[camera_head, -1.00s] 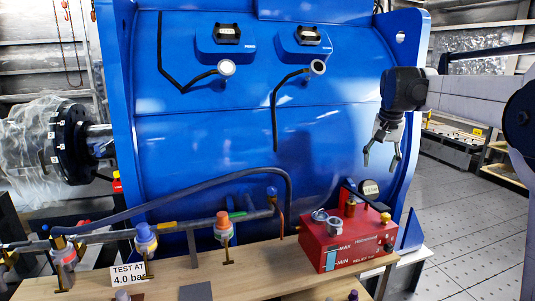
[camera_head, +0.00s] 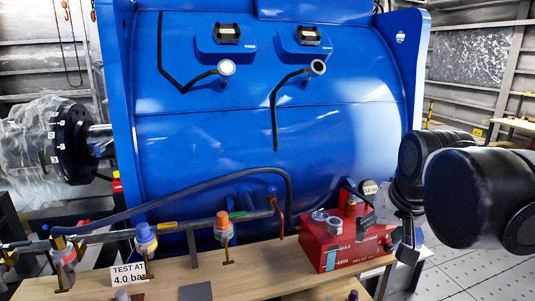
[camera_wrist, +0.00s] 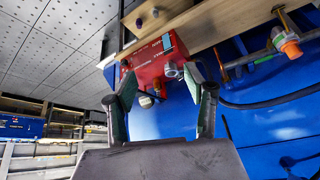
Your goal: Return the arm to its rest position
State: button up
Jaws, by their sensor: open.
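My gripper (camera_head: 388,238) is at the right in the head view, beside the right end of the red relief box (camera_head: 335,246), partly hidden by my own arm. In the wrist view my gripper (camera_wrist: 158,82) has its two fingers spread apart with nothing held between them. The red box (camera_wrist: 155,58) shows beyond the fingertips there. I cannot tell whether a finger touches the box.
A wooden bench (camera_head: 230,272) carries the red box and a pipe with several valves (camera_head: 146,240). A large blue motor housing (camera_head: 350,140) stands behind it. A sign (camera_head: 128,274) reads "TEST AT 4.0 bar". Bare floor (camera_head: 470,272) lies at the right.

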jog(key=s+a+f+n+t, duration=0.1)
jog(key=s+a+f, duration=0.1)
jog(key=s+f, duration=0.7)
jog(key=shift+s+a+n, duration=0.2)
jog(key=shift+s+n, duration=0.1)
jog(key=shift+s, duration=0.65)
